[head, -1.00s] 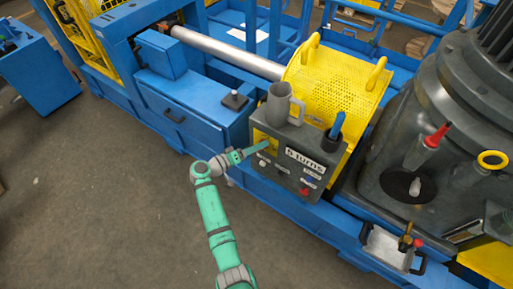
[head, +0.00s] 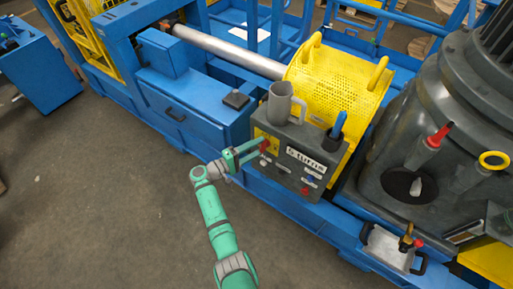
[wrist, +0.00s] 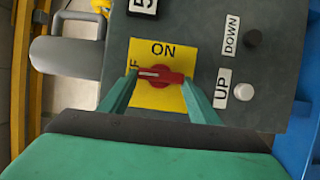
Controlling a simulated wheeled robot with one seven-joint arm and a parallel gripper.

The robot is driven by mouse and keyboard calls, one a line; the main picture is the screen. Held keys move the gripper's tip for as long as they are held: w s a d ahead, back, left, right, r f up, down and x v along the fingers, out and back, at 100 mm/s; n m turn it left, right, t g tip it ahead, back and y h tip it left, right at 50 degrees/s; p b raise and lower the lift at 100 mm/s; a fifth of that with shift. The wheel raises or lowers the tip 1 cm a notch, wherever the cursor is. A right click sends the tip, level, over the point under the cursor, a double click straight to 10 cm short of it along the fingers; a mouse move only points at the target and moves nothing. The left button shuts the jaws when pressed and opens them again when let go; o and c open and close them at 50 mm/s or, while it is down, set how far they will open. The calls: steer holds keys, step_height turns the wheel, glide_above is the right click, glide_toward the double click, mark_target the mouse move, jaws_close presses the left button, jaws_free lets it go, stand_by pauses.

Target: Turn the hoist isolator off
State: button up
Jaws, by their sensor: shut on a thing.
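The hoist isolator is a red rotary knob (wrist: 168,77) on a yellow plate (wrist: 150,98) in the wrist view. "ON" is printed above the knob. Letters at its left are partly hidden by a finger, with an "F" showing. The white line on the knob points left, towards those letters. My gripper (wrist: 160,78) has one green finger at each end of the knob and is shut on it. In the head view my gripper (head: 263,147) reaches the left part of the grey control box (head: 292,179), where the red knob (head: 265,145) shows.
On the box are black DOWN (wrist: 253,38) and white UP (wrist: 243,92) buttons, close to the right finger. A grey mug (head: 280,104) and a dark cup (head: 332,142) with blue items stand on top. A yellow perforated guard (head: 325,85) is behind. The floor at left is clear.

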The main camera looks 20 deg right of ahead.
steer(key=shift+d, duration=0.1)
stand_by(0.3)
steer(key=o, duration=1)
steer(key=shift+o, duration=0.2)
steer(key=v, duration=1.1)
